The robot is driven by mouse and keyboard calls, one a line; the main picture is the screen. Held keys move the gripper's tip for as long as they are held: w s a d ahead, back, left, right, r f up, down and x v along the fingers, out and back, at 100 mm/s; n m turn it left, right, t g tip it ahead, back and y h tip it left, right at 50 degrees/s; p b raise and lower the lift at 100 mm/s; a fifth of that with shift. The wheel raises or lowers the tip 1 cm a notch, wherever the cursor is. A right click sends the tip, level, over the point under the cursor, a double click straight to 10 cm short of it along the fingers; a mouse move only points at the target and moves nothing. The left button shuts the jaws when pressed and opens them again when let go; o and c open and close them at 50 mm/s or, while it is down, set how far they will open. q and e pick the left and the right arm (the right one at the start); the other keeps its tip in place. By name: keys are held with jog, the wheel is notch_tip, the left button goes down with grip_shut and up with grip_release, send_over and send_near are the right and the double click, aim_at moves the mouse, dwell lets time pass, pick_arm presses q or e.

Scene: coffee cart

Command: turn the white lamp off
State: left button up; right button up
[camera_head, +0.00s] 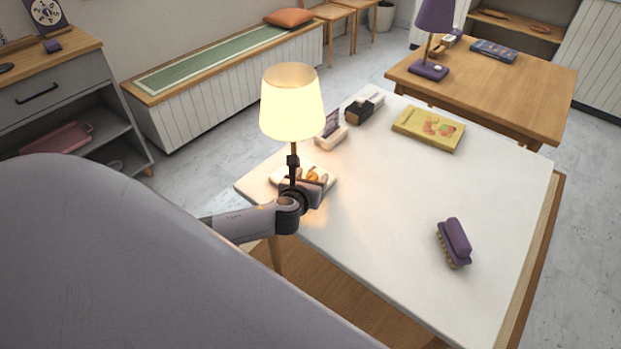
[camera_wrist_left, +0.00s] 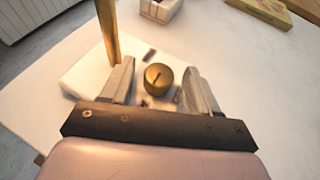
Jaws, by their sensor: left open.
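The white lamp stands at the left corner of the white table; its shade (camera_head: 291,104) glows warm, so it is lit. Its white base (camera_head: 327,187) is partly hidden by my left gripper (camera_head: 313,178). In the left wrist view my left gripper (camera_wrist_left: 158,72) is open, with one finger on each side of a round brass knob (camera_wrist_left: 157,80) on the lamp base (camera_wrist_left: 82,78). I cannot tell whether either finger touches the knob. The brass lamp pole (camera_wrist_left: 108,32) rises just beyond the left finger. My right gripper is not in view.
A purple lamp (camera_head: 434,30) stands on the wooden table behind. The table's middle is clear.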

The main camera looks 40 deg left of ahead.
pick_arm(q)
jog(key=shift+c, duration=0.2)
jog(key=c, duration=1)
